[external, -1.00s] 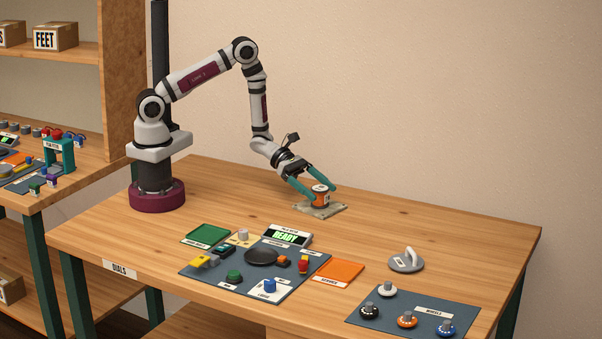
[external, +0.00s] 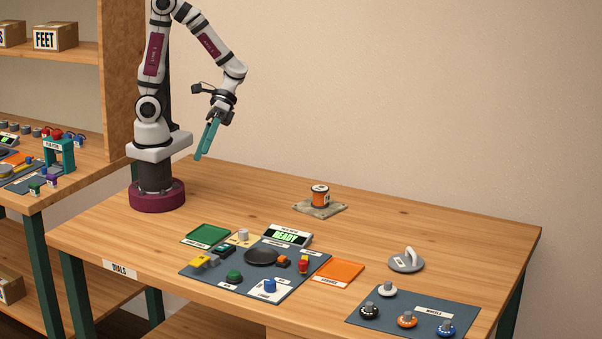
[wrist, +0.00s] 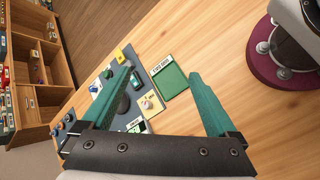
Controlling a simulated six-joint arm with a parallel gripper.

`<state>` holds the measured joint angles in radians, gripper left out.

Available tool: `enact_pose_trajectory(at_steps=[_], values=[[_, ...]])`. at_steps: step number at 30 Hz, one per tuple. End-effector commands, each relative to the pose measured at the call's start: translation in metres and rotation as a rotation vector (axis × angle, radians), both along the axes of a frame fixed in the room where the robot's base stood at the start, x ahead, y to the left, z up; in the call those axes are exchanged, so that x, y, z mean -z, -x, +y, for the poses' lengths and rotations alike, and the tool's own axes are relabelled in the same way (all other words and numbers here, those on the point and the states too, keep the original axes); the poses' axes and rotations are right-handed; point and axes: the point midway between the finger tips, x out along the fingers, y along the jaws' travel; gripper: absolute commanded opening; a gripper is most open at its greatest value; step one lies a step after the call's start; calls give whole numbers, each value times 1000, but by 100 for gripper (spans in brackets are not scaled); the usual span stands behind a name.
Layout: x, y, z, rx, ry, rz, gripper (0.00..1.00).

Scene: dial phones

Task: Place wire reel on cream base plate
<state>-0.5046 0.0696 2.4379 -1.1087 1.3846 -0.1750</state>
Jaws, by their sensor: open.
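The wire reel (external: 320,196), orange with a pale, dark-marked top, stands upright on a mottled cream-grey base plate (external: 334,209) at the back middle of the table. My gripper (external: 201,156) is raised near my base, well to the left of the reel and apart from it. In the wrist view my gripper (wrist: 160,78) shows its two teal fingers spread wide, with nothing held between them. The reel and its plate are not visible in the wrist view.
A green tray (external: 208,234), a READY display (external: 287,236), a blue-grey mat (external: 217,277) with small parts, and an orange pad (external: 340,271) lie in front. A grey handled disc (external: 406,262) and a mat of knobs (external: 390,326) are at right. The table around the plate is clear.

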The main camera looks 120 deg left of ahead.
Motion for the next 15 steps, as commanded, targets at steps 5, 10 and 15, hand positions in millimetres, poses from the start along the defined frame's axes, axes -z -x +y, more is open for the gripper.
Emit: enact_pose_trajectory(at_steps=[5, 10, 15], values=[[-17, 81, 37, 922, -543, -265, 93], [-31, 83, 71, 1221, -773, -358, 93], [-32, 83, 73, 1236, -785, -359, 93]])
